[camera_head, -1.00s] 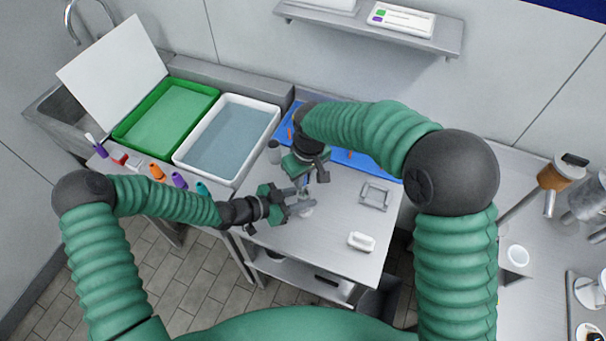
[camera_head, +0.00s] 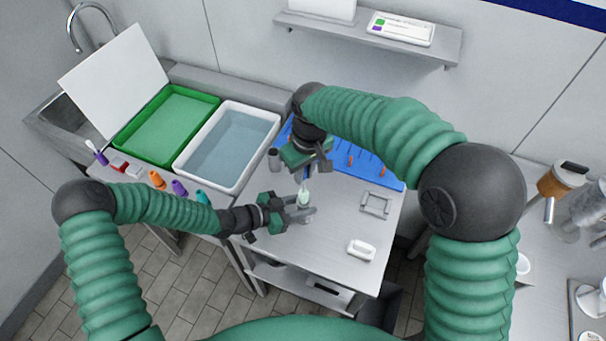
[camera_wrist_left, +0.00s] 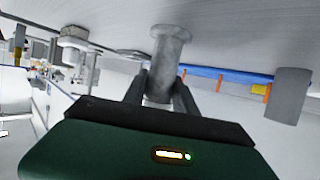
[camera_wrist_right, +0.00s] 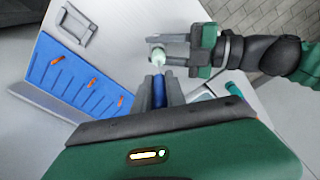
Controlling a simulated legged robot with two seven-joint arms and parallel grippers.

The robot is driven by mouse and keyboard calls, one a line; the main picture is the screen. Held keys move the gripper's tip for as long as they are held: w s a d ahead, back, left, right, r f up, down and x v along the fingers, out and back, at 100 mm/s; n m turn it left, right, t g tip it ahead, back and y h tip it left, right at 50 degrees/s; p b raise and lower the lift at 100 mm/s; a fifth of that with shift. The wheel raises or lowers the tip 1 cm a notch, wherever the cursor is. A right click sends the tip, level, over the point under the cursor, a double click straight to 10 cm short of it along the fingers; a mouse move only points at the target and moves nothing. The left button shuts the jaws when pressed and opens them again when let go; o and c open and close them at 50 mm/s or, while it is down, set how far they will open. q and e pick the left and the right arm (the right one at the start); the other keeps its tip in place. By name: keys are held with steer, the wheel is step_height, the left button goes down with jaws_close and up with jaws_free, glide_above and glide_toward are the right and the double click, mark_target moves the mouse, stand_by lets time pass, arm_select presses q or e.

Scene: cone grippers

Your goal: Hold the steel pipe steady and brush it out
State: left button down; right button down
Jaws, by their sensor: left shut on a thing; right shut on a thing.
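My left gripper (camera_head: 302,215) is shut on the steel pipe (camera_wrist_left: 162,70), a grey tube with a flanged end, which shows clearly in the left wrist view. My right gripper (camera_wrist_right: 160,92) is shut on the blue handle (camera_wrist_right: 159,90) of a brush. The brush's pale green bristles (camera_head: 303,196) show between the two grippers in the head view. In the right wrist view the bristles (camera_wrist_right: 158,58) lie at the pipe's open end (camera_wrist_right: 154,40), between the left fingers. I cannot tell whether their tip is inside.
A blue mat (camera_head: 345,160) with orange pegs lies at the table's back. A grey cylinder (camera_head: 274,160) stands left of the right gripper. A metal frame (camera_head: 376,204) and a white block (camera_head: 361,250) lie to the right. White (camera_head: 262,118) and green (camera_head: 205,98) trays stand left.

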steer(key=shift+r, duration=2.95)
arm_select(q)
steer(key=c, duration=0.6)
jaws_free()
steer(key=shift+o, duration=0.4)
steer(key=o, duration=0.5)
steer(key=shift+a, duration=0.1)
